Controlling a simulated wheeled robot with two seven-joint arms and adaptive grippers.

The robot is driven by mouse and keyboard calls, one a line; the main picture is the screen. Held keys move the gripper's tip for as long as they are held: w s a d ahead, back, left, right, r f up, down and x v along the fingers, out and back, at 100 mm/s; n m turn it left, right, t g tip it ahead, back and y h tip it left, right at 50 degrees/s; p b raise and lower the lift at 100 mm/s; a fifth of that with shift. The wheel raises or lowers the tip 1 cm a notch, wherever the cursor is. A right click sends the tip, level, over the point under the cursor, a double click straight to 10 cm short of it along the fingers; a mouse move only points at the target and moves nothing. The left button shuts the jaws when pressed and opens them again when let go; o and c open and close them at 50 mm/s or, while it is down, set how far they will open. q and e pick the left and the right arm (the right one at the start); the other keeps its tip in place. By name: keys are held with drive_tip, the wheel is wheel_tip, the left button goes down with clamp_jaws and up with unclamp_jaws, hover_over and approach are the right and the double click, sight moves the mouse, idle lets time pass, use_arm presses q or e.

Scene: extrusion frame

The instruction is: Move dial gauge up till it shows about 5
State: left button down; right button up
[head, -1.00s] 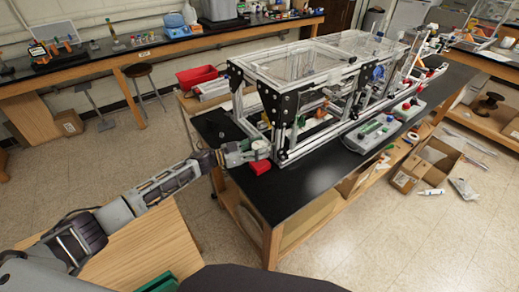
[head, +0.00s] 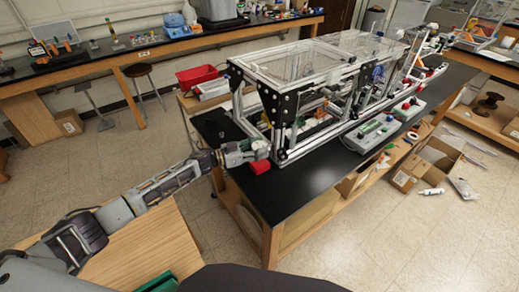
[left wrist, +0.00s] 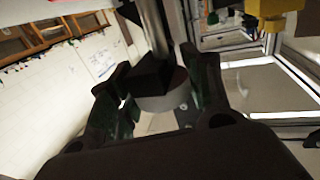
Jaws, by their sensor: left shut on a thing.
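The dial gauge (head: 261,149) is a small pale round thing at the near left end of the extrusion frame, just above a red block (head: 258,166). My left gripper (head: 248,152) reaches it from the left and is shut on it. In the left wrist view the two dark fingers (left wrist: 160,98) stand on either side of a grey round body with a black part (left wrist: 163,92), which I take to be the gauge. Its dial face and needle cannot be read in either view. My right gripper is not in view.
The aluminium extrusion frame (head: 300,72) with clear panels stands on the black bench top (head: 285,186), right beside the gripper. A red bin (head: 197,75) sits behind it. Control boxes (head: 372,132) lie along the right side.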

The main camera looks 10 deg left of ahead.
use_arm(q)
drive_tip(key=c, duration=0.6)
unclamp_jaws()
drive_tip(key=shift+c, duration=0.2)
drive_tip(key=shift+o, duration=0.3)
drive_tip(key=shift+f, duration=0.2)
drive_tip(key=shift+s+a, duration=0.1)
drive_tip(key=shift+a, duration=0.05)
drive_tip(key=v, duration=1.1)
drive_tip(key=shift+s+a+r, duration=0.15)
drive_tip(key=shift+a, duration=0.15)
